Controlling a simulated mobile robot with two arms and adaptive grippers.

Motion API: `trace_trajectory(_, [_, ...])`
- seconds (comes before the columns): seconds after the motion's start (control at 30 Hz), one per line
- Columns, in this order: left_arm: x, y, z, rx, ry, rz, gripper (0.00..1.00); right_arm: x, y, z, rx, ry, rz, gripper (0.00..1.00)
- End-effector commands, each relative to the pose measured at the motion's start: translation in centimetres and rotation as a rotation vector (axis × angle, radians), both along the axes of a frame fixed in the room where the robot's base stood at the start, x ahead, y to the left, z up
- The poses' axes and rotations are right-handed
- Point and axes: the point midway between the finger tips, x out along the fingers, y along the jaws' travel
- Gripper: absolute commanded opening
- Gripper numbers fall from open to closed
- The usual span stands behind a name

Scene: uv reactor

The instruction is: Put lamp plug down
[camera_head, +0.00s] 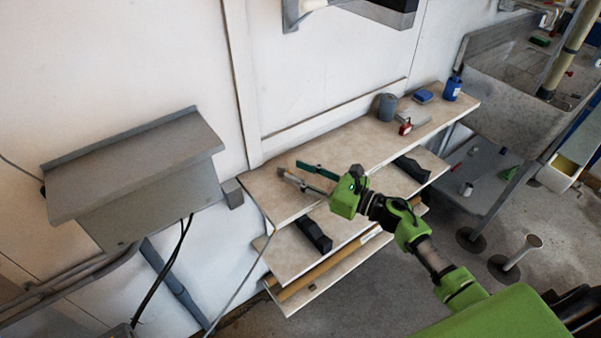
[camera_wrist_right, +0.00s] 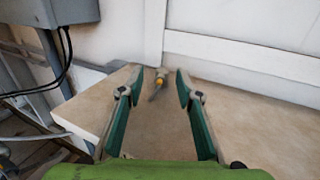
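My right gripper (camera_head: 291,169) is over the left end of the wooden shelf top (camera_head: 262,190), its two green fingers pointing left. In the right wrist view the gripper (camera_wrist_right: 160,79) is open, with a clear gap between the fingers. A small grey and yellow piece (camera_wrist_right: 158,83), probably the lamp plug, shows in that gap at or just beyond the fingertips. Neither finger visibly touches it. It seems to lie on the shelf top near the wall, though its exact height is hard to tell. I cannot make it out in the head view. My left gripper is not in view.
A grey sloped box (camera_head: 140,170) with black cables is on the wall at left. A grey cup (camera_head: 387,107), a red item (camera_head: 405,127), a blue block (camera_head: 423,96) and a blue bottle (camera_head: 452,88) stand at the shelf's right end. The middle of the top is clear.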

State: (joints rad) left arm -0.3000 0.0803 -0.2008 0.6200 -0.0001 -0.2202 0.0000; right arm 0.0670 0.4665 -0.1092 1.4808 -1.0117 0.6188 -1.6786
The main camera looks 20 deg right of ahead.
Motion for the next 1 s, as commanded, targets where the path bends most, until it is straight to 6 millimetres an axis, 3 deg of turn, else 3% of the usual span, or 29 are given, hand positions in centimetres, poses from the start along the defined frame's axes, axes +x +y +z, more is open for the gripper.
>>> trace_trajectory(0.2, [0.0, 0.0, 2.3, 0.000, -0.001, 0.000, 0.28, 0.0, 0.0, 1.9, 0.001, 0.000, -0.001, 0.32])
trace_trajectory(0.27, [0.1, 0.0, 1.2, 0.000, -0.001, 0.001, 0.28, -1.3, -1.1, 0.8, -0.002, 0.005, -0.001, 0.32])
trace_trajectory(0.6, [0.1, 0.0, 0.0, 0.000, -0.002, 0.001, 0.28, -7.3, -5.7, 0.8, -0.002, 0.002, 0.001, 0.32])
trace_trajectory(0.8, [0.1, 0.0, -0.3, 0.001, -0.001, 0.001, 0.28, -9.1, -7.2, 1.0, -0.001, 0.001, 0.000, 0.32])
trace_trajectory(1.0, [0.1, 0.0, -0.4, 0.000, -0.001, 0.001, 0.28, -9.4, -7.5, 1.2, -0.001, -0.001, 0.000, 0.32])
